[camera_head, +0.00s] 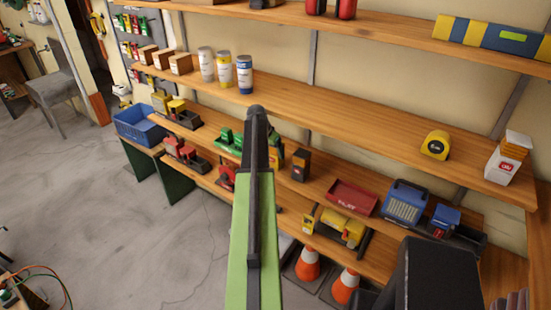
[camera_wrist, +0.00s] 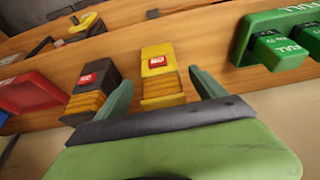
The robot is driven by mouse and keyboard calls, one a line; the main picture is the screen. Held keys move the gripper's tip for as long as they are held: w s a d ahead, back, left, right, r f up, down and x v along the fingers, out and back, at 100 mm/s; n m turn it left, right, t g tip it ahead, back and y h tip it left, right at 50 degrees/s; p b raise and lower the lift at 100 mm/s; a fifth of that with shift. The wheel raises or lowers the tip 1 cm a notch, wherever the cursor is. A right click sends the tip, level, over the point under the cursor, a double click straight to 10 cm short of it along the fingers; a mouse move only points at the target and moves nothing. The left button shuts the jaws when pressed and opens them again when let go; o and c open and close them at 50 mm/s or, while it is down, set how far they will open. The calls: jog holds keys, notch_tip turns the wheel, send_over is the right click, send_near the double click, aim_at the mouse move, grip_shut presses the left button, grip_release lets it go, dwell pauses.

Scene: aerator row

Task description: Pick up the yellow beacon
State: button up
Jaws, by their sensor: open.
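The yellow beacon (camera_wrist: 158,58) has a yellow body with a red label and an orange ribbed part. In the wrist view it appears upside down, between the fingertips of my gripper (camera_wrist: 163,88). The fingers are open, one on each side in the picture. I cannot tell how far beyond them it stands, but no grip shows. In the head view a strip of the yellow beacon (camera_head: 274,158) shows just right of my arm, which hides the rest and my gripper. A black beacon (camera_wrist: 94,75) with a similar orange ribbed part stands beside it.
The black beacon (camera_head: 300,165) and a red tray (camera_head: 352,197) are right of it on the wooden shelf. Green items (camera_wrist: 275,40) stand on its other side. Orange cones (camera_head: 308,264) stand below.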

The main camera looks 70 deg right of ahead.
jog(key=b+x, duration=0.1)
jog(key=x, duration=0.2)
jog(key=shift+r, duration=0.25)
grip_shut()
